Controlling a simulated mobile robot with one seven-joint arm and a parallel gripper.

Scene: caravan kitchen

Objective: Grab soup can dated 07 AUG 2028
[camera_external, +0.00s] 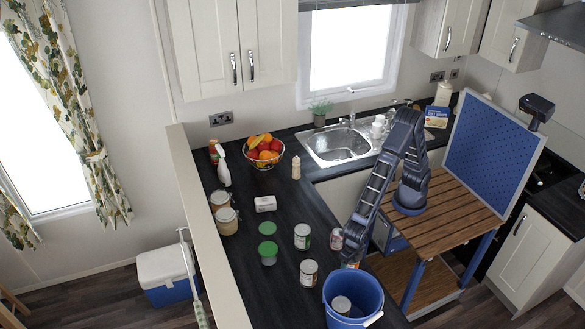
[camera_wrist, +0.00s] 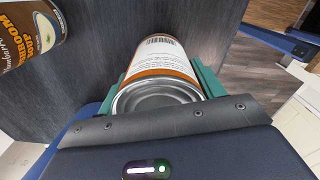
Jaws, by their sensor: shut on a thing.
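My gripper (camera_wrist: 160,82) is shut on a soup can (camera_wrist: 158,60), with a green finger on each side of it. The can has a bare metal end toward the wrist camera and a white label with an orange-brown band and a barcode. No date is readable on it. In the external view my gripper (camera_external: 351,264) is low at the counter's right edge, and the held can is mostly hidden there. A mushroom soup can (camera_wrist: 30,32) stands at the upper left of the wrist view, apart from the fingers. Other cans stand on the counter (camera_external: 302,236) (camera_external: 308,272) (camera_external: 336,239).
A blue bucket (camera_external: 368,290) with one can (camera_external: 341,305) inside stands just below my gripper in the external view.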

